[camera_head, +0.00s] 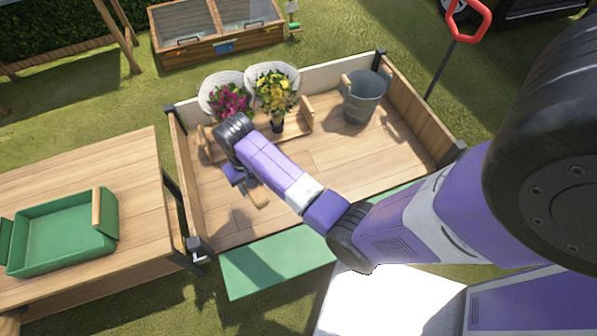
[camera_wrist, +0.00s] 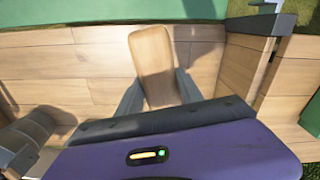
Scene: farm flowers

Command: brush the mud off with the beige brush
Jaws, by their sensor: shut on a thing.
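The beige brush (camera_head: 259,196) is in my gripper (camera_head: 247,184), over the front left part of the wooden cart bed (camera_head: 310,175). In the wrist view the brush's smooth wooden back or handle (camera_wrist: 155,62) stands out between the two dark fingers of my gripper (camera_wrist: 158,95), which are shut on it. Its bristles are not visible. I cannot tell whether the brush touches the planks. I can make out no clear patch of mud in either view.
Pink flowers (camera_head: 229,101) and yellow flowers (camera_head: 274,90) stand at the cart's back, by a wooden carrier (camera_head: 299,122). A grey bucket (camera_head: 364,98) stands at its back right. A green tray (camera_head: 62,234) is on the left table (camera_head: 142,180). A green panel (camera_head: 275,262) lies at the front.

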